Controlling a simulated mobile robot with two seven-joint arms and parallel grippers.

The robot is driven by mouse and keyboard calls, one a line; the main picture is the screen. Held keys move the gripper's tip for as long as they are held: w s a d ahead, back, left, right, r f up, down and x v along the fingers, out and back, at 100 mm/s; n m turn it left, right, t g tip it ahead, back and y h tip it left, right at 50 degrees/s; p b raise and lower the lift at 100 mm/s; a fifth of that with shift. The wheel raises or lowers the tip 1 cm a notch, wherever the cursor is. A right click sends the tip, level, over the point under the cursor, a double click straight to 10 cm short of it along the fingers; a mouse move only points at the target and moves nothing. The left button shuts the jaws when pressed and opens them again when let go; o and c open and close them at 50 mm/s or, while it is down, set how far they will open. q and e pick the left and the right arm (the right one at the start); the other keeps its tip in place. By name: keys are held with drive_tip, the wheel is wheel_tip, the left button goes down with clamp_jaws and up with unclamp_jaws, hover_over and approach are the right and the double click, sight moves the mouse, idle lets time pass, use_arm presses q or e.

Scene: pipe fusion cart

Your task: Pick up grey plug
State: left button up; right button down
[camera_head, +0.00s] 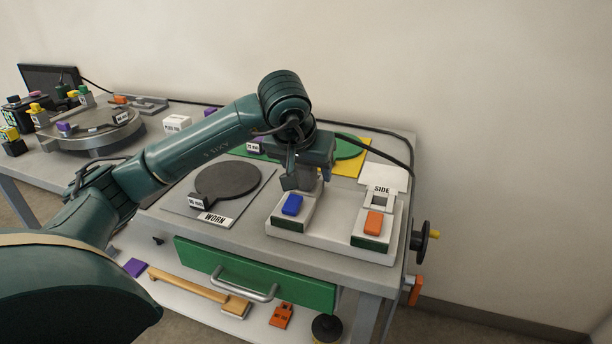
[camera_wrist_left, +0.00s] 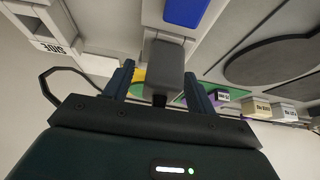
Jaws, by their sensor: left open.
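The grey plug (camera_wrist_left: 163,66) is a grey block with a small black end, seen in the left wrist view at the fixture with the blue button (camera_head: 292,205). My left gripper (camera_wrist_left: 158,72) is open, with one finger on each side of the plug. Gaps show between the plug and the fingers in that view. In the head view my left gripper (camera_head: 306,180) is over the back of the blue-button fixture, and it mostly hides the plug there. My right gripper is not in view.
An orange button (camera_head: 374,222) and a white SIDE sign (camera_head: 383,189) stand to the right. A dark disc (camera_head: 228,181) on the WORN plate is to the left. A green drawer (camera_head: 250,274) with a handle is in front. A cable runs behind.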

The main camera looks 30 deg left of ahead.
use_arm(q)
drive_tip(key=shift+f, duration=0.1)
drive_tip(key=shift+c, duration=0.2)
drive_tip(key=c, duration=1)
drive_tip(key=shift+c, duration=0.2)
